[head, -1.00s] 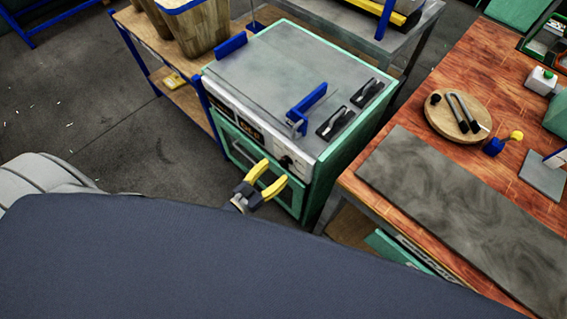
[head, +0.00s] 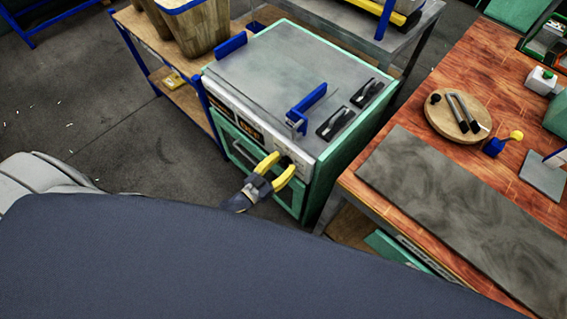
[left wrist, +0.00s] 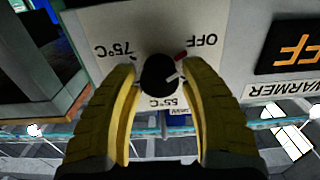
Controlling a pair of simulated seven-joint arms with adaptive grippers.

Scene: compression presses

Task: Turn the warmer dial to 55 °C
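The warmer dial (left wrist: 160,75) is a black knob on a pale panel (left wrist: 150,22), which appears upside down in the left wrist view. OFF, 75 °C and 55 °C are printed around it. A small red mark shows at the knob's OFF side, with a whitish piece below it; the display (left wrist: 300,48) reads OFF. My left gripper (head: 282,168) has yellow fingers spread on either side of the dial; in the left wrist view its fingertips (left wrist: 158,68) flank the knob. I cannot tell whether they touch it. My right gripper is not in view.
The teal warmer cabinet (head: 325,175) has a grey top with a blue handle (head: 308,103) above the panel. A wooden workbench (head: 500,65) stands close on the right, with a round board (head: 445,118) and a grey mat (head: 455,210). A shelf stands behind left.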

